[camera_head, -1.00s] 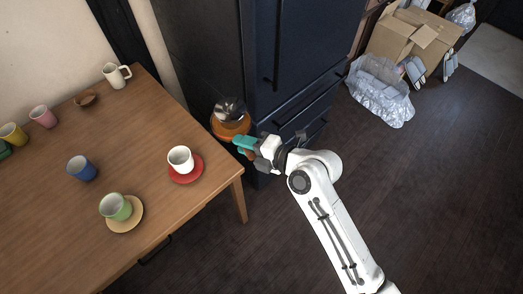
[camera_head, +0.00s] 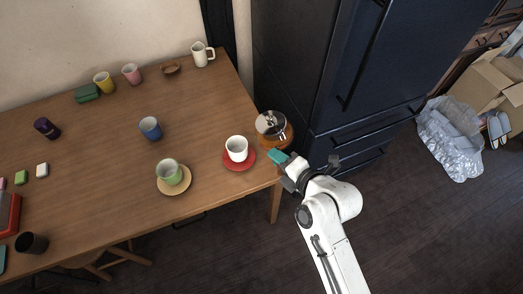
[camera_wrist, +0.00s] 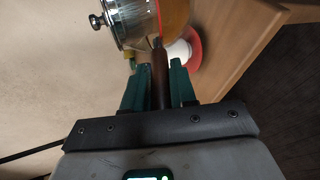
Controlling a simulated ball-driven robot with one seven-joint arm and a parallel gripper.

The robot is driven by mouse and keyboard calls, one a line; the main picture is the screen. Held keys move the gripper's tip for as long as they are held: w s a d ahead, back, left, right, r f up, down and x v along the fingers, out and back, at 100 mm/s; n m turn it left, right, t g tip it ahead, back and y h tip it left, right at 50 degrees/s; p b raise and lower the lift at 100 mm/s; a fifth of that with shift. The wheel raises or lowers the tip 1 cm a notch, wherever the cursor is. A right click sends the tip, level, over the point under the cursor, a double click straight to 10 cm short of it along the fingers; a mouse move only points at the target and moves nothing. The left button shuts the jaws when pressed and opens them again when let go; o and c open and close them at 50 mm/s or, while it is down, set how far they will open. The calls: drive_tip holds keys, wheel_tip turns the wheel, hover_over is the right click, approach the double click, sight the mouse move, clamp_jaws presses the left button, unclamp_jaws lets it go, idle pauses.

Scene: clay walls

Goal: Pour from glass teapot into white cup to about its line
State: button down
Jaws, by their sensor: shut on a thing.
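The glass teapot (camera_head: 271,124) has a metal lid and amber liquid inside. It is off the table's right edge, beside the dark fridge. My gripper (camera_head: 279,157) is shut on its brown handle, which shows between the teal fingers (camera_wrist: 157,80) in the wrist view. The white cup (camera_head: 237,146) stands upright on a red saucer (camera_head: 246,165) near the table's right end, left of the teapot. In the wrist view the cup (camera_wrist: 178,52) is partly hidden behind the teapot. Its line cannot be made out.
On the wooden table (camera_head: 200,110) are a green cup (camera_head: 170,172) on a tan saucer, a blue cup (camera_head: 150,128), a white pitcher (camera_head: 201,54) and a small brown bowl (camera_head: 170,69). The fridge (camera_head: 330,75) stands close right of the teapot. Open floor lies in front.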

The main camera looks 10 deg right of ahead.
idle(0.6)
drive_tip(key=shift+a+f+b, duration=0.2)
drive_tip(key=shift+f+b, duration=0.25)
drive_tip(key=shift+f, duration=0.3)
drive_tip(key=shift+a+r+n+h+p, duration=0.2)
drive_tip(key=shift+r+n+h+p, duration=0.6)
drive_tip(key=shift+p, duration=0.55)
idle(2.0)
drive_tip(key=shift+f, duration=0.15)
idle(0.4)
